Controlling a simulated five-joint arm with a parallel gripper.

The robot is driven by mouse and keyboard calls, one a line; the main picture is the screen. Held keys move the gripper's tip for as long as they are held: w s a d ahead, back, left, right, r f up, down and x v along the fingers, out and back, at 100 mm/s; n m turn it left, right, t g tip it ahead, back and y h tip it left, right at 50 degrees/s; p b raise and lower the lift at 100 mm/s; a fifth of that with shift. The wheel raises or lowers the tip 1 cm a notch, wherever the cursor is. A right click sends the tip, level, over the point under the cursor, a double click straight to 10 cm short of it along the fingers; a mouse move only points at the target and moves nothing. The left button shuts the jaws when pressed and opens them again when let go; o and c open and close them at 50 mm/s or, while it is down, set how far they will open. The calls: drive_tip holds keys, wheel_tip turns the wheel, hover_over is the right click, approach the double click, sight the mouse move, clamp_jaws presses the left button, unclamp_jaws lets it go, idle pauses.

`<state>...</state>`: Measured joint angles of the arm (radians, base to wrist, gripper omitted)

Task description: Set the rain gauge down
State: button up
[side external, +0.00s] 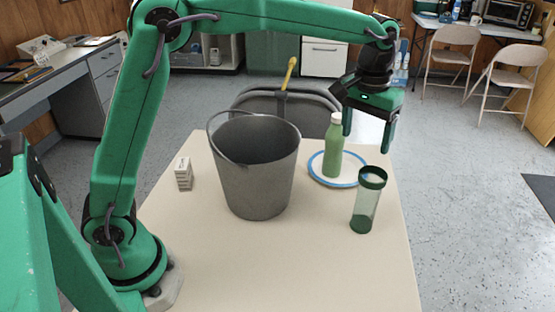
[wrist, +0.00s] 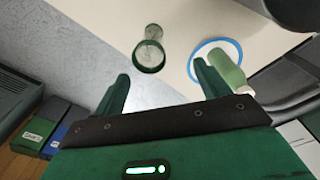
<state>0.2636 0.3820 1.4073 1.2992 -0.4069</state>
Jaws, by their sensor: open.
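The rain gauge, a clear tube with a dark green rim and green lower end (side external: 366,208), stands upright on the table near its right edge. In the wrist view it (wrist: 150,52) shows beyond my fingertips, with clear space between. My gripper (side external: 367,141) is open and empty, raised above the right side of the table. Its two fingers also show apart in the wrist view (wrist: 162,72). Nothing is between them.
A green bottle with a white cap (side external: 334,150) stands on a blue-rimmed white plate (side external: 314,168), behind and left of the gauge. A large grey bucket (side external: 255,180) stands mid-table, with a small white box (side external: 184,174) to its left. The table front (side external: 320,270) is clear.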

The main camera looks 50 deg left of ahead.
drive_tip(key=s+a+r+t, duration=0.1)
drive_tip(key=s+a+r, duration=0.3)
drive_tip(key=s+a, duration=0.15)
drive_tip(key=s+a+f+t, duration=0.2)
drive_tip(key=s+a, duration=0.1)
drive_tip(key=s, duration=0.7)
drive_tip(key=s+a+f+m+t, duration=0.1)
drive_tip(key=s+a, duration=0.3)
drive_tip(key=s, duration=0.6)
drive_tip(key=shift+s+a+f+m+t, duration=0.3)
drive_tip(key=shift+f+t, duration=0.2)
drive_tip(key=shift+o, duration=0.5)
